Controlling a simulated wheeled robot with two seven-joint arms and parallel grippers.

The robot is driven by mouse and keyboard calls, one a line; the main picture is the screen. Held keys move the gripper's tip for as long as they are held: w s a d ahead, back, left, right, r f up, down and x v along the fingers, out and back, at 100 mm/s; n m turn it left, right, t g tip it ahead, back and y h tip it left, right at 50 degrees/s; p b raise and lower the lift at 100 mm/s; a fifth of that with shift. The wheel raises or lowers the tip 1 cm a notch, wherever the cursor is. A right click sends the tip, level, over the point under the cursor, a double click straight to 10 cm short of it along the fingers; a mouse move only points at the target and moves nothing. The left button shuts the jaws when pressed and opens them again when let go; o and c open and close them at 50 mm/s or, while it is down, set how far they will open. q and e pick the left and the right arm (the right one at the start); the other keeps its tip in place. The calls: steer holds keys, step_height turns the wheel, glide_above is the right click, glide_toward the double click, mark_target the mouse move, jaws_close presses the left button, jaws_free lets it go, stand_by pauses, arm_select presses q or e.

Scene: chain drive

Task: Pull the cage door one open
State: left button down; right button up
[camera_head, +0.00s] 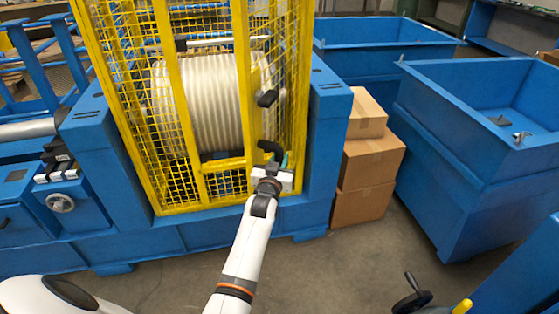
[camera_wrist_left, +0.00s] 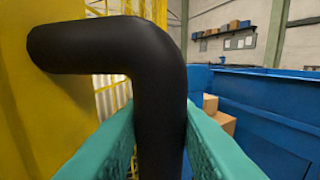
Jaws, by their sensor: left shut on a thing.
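The yellow mesh cage (camera_head: 178,100) stands around a large pale ribbed drum (camera_head: 200,105). Black handles stick out from its yellow frame, an upper one (camera_head: 267,98) and a lower one (camera_head: 269,147). My left gripper (camera_head: 282,162) is at the lower handle, near the cage's lower right. In the left wrist view its teal fingers (camera_wrist_left: 160,140) are shut on the black bent handle (camera_wrist_left: 160,90), one on each side of its upright part. The handle's other end joins a yellow panel (camera_wrist_left: 45,115). I cannot tell whether the door is ajar. My right gripper is not in view.
Stacked cardboard boxes (camera_head: 370,155) stand right of the blue machine base (camera_head: 325,130). Blue open bins (camera_head: 450,140) fill the right side. Grey floor (camera_head: 360,260) in front is mostly clear.

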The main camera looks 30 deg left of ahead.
arm_select(q)
steer(key=shift+r, duration=0.1)
steer(key=c, duration=1.2)
jaws_free()
steer(key=shift+s+d+f, duration=0.1)
steer(key=shift+s+f, duration=0.1)
steer(key=shift+s, duration=0.3)
steer(key=b+v, duration=0.1)
steer(key=v, duration=1)
steer(key=shift+r, duration=0.2)
